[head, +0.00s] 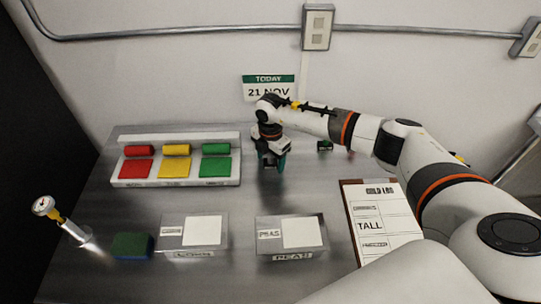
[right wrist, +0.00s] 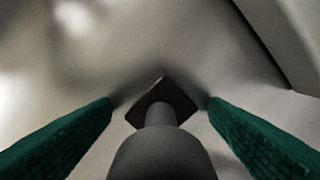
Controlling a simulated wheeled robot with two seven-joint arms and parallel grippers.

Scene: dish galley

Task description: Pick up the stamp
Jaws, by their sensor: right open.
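The stamp (right wrist: 162,150) shows in the right wrist view as a grey rounded handle with a narrow neck and a dark square base on the metal surface. My right gripper (head: 271,165) points down over the middle back of the counter in the head view. Its green fingers are open, one on each side of the stamp's handle, with gaps visible between fingers and handle. In the head view the stamp cannot be made out; the gripper appears to cover it. My left gripper is not in view.
A white rack (head: 178,183) with red, yellow and green pads stands at left. Two labelled metal containers, left (head: 194,253) and right (head: 292,256), sit in front. A blue-green block (head: 132,246), a dial thermometer (head: 45,206), a clipboard (head: 349,200) and a small dark object (head: 325,146) are around.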

